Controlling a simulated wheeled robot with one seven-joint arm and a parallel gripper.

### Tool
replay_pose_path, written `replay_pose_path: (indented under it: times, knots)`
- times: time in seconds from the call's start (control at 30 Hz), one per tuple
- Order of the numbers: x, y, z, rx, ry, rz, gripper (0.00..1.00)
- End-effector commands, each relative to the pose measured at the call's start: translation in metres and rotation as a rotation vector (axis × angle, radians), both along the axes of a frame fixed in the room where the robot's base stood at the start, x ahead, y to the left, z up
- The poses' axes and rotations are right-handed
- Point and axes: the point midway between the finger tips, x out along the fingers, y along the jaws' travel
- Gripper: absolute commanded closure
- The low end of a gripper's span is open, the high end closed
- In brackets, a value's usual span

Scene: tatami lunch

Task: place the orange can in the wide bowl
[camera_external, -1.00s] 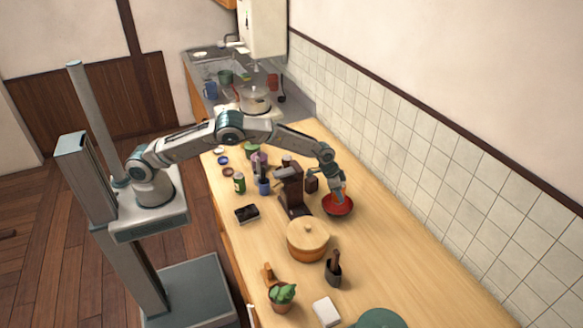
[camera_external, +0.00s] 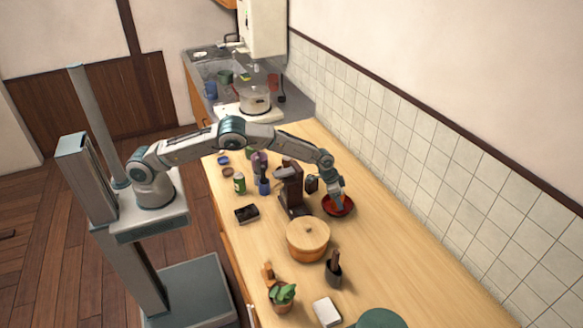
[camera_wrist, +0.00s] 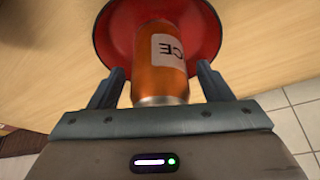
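The wide red bowl (camera_external: 347,207) sits on the wooden counter near the tiled wall; its interior also shows in the wrist view (camera_wrist: 208,35). The orange can (camera_wrist: 162,75) has a pale label and appears within the bowl's outline in the wrist view. Its near end is close to my palm, and I cannot tell its exact tilt. My gripper (camera_external: 338,203) is low over the bowl. Its fingers (camera_wrist: 160,75) stand on both sides of the can with a visible gap at each side. In the external view my gripper hides the can.
A dark coffee machine (camera_external: 291,188) stands just left of the bowl, and a lidded tan pot (camera_external: 308,240) stands in front. A green can (camera_external: 239,183) and a dark utensil holder (camera_external: 333,273) are farther off.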

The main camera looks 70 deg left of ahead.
Motion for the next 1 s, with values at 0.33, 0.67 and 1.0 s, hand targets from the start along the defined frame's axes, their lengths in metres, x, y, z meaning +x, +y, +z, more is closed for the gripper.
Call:
replay_pose_path:
  times: [0.33,0.67,1.0]
  knots:
    - [0.000,0.000,0.000,0.000,0.000,0.000,0.28]
    - [0.001,0.000,0.023,-0.001,-0.003,0.000,0.28]
    - [0.000,0.000,0.069,-0.002,0.000,0.001,0.28]
